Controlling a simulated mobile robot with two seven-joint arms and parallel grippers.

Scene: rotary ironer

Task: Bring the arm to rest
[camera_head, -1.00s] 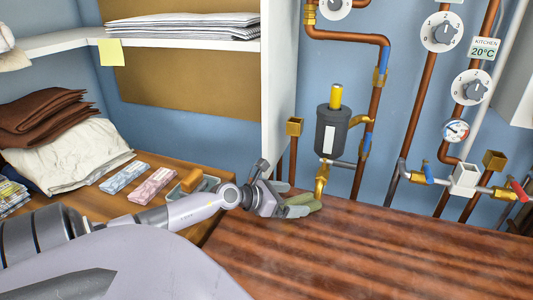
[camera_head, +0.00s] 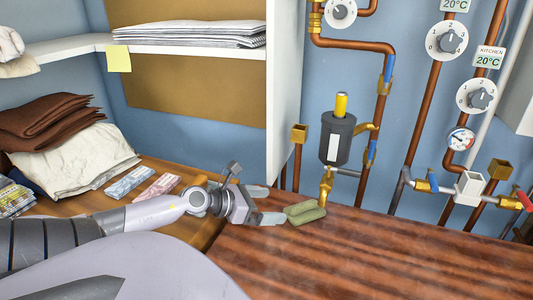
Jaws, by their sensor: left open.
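My left arm comes in from the left, and its gripper (camera_head: 266,205) hangs low over the back left of the red-brown wooden top. Its two grey fingertips are apart with nothing between them. My right gripper is not in this view.
Pipes with a dark grey canister (camera_head: 336,138), dials (camera_head: 446,41) and valves (camera_head: 469,187) line the wall behind the top. Brown folded cloth (camera_head: 40,115), white cloth (camera_head: 75,160) and small packets (camera_head: 158,187) lie at left. The top's right part is clear.

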